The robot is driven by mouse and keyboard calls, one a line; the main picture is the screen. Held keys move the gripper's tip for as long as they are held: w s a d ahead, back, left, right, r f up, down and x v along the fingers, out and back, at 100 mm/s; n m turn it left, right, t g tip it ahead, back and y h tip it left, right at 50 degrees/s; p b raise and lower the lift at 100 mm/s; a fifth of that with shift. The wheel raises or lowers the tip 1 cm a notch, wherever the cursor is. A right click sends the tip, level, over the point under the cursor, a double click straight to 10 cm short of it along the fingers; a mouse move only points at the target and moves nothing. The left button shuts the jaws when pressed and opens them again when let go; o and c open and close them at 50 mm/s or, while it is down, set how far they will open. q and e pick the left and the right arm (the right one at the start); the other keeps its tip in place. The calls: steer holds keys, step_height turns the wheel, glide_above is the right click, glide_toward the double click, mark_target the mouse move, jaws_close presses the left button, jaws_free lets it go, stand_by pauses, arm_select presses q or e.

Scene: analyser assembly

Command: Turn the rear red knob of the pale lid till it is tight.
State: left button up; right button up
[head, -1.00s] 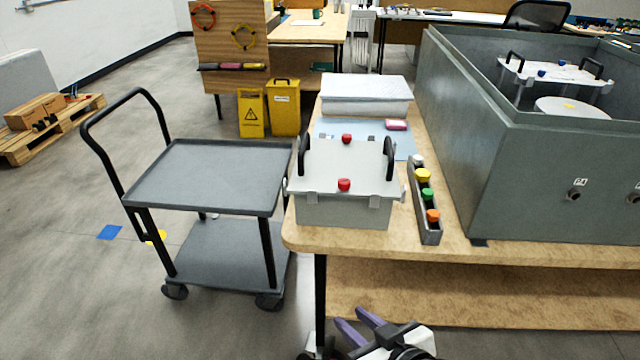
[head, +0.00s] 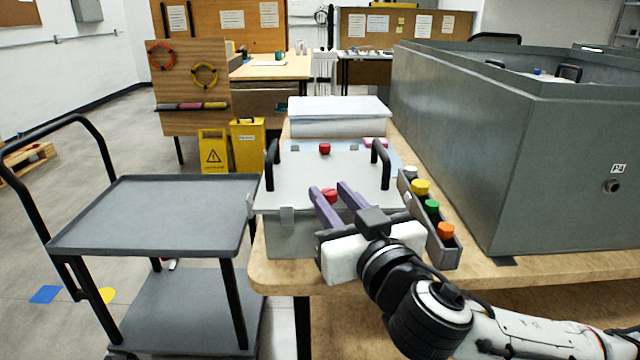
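The pale lid (head: 297,171) lies on a grey box (head: 287,243) at the table's near left corner, with black handles at its left and right. Its rear red knob (head: 324,148) stands clear near the far edge. Its front red knob (head: 330,195) shows between the purple fingers of my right gripper (head: 332,190). The fingers are apart, over the front part of the lid; I cannot tell whether they touch that knob. My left gripper is not in view.
A narrow rack with white, yellow, green and orange caps (head: 446,231) stands right of the box. A white container (head: 338,116) sits behind it. A large grey tank (head: 480,150) fills the right side. A grey cart (head: 150,215) stands at the left.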

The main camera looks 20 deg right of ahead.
mark_target(331, 190)
steer(key=w, duration=0.5)
steer(key=shift+w+a, duration=0.15)
steer(key=shift+w, duration=0.2)
jaws_close()
steer(key=shift+f+m+h, duration=0.15)
steer(key=shift+m+h, duration=0.45)
steer(key=shift+h, duration=0.5)
steer(key=shift+s+d+m+g+h+b, duration=0.15)
steer(key=shift+d+m+g+h, duration=0.25)
steer(key=shift+m+h, duration=0.8)
steer(key=shift+d+m+g+h+b, duration=0.35)
steer(key=shift+m+h, duration=0.45)
steer(key=shift+h, duration=0.8)
steer(key=shift+s+d+m+g+h, duration=0.1)
steer(key=shift+d+m+g+h, duration=0.25)
steer(key=shift+m+h, duration=0.45)
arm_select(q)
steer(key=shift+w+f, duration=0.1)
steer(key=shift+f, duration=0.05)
arm_select(e)
steer(key=shift+h, duration=0.3)
